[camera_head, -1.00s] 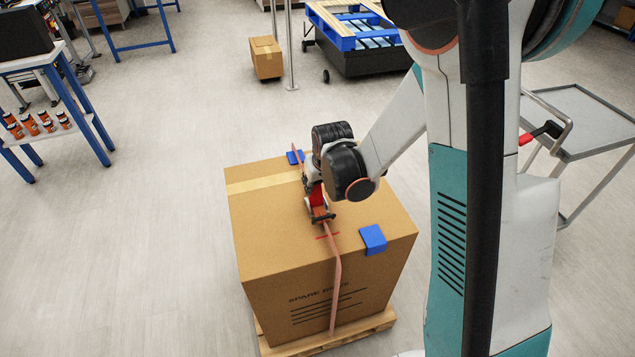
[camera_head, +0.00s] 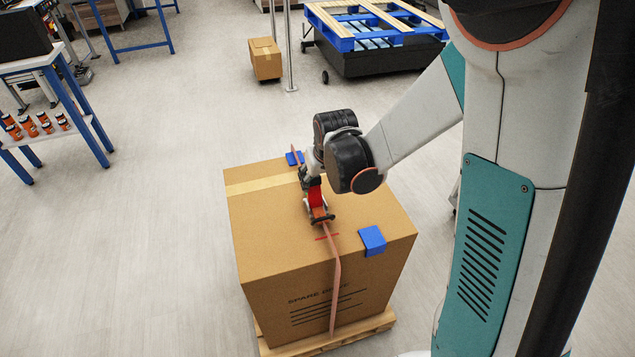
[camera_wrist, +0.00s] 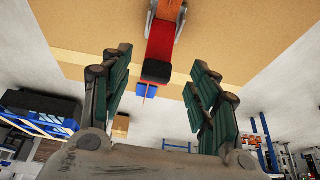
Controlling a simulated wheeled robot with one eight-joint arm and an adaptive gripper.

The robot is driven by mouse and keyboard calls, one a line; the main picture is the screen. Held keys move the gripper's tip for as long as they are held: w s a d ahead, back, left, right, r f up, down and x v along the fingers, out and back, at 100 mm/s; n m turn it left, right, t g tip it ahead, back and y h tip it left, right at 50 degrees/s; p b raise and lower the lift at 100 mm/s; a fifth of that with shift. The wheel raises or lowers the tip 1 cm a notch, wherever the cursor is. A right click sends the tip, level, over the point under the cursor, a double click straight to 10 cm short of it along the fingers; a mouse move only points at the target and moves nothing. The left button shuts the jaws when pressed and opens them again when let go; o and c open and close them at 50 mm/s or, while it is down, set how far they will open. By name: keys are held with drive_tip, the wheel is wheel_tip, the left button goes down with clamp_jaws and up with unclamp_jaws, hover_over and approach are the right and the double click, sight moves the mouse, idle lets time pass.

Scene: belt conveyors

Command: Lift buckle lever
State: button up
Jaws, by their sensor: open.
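The buckle (camera_head: 318,213) with its red lever (camera_head: 315,194) sits on top of a large cardboard box (camera_head: 260,215), on an orange strap (camera_head: 335,285) that runs over the box. In the wrist view the red lever (camera_wrist: 160,45) with its black end points between my fingers. My gripper (camera_wrist: 157,95) is open, its green-padded fingers standing apart on either side of the lever's end, with gaps on both sides. In the head view my gripper (camera_head: 309,182) is at the lever's far end, partly hidden by my wrist. I cannot tell whether it touches the lever.
Blue corner protectors lie on the near edge (camera_head: 372,240) and far edge (camera_head: 294,158) of the box top. The box stands on a wooden pallet (camera_head: 330,340). A small carton (camera_head: 265,58) and a blue pallet (camera_head: 365,30) are behind.

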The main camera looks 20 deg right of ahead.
drive_tip(key=v, duration=0.7)
drive_tip(key=shift+r, duration=0.15)
drive_tip(key=shift+s, duration=0.1)
drive_tip(key=s+r+t, duration=0.1)
drive_tip(key=s+r, duration=0.4)
drive_tip(key=s, duration=0.4)
drive_tip(key=s+r+t, duration=0.1)
drive_tip(key=s+r, duration=0.4)
drive_tip(key=s, duration=0.5)
drive_tip(key=shift+s, duration=0.2)
